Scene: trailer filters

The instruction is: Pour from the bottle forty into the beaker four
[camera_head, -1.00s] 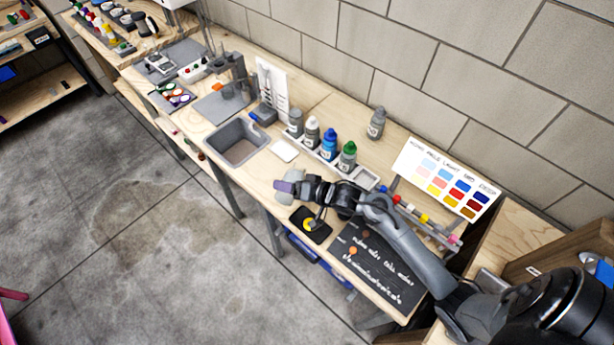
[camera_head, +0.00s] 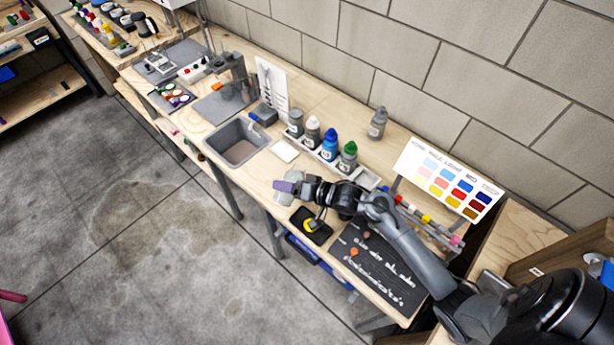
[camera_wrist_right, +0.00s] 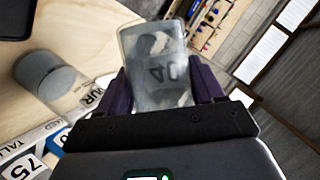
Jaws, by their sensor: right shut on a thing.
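My right gripper (camera_head: 290,188) is shut on a clear, translucent container in the head view, above the front part of the bench. In the right wrist view the fingers (camera_wrist_right: 160,85) grip this bottle forty (camera_wrist_right: 155,55) from both sides. Its dark number reads upside down, and a dark shape shows through its wall. A grey round vessel (camera_wrist_right: 45,75) stands on the wood at the left of the wrist view. I cannot tell whether it is the beaker four. No beaker reads clearly as four in the head view. My left gripper is not in view.
A rack holds grey, white, blue (camera_head: 329,146) and green-capped (camera_head: 348,157) bottles behind my right gripper. A grey bottle (camera_head: 377,123) stands alone near the wall. A grey bin (camera_head: 236,143) is to the left. A dark mat (camera_head: 385,270) and a colour chart (camera_head: 450,180) are to the right.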

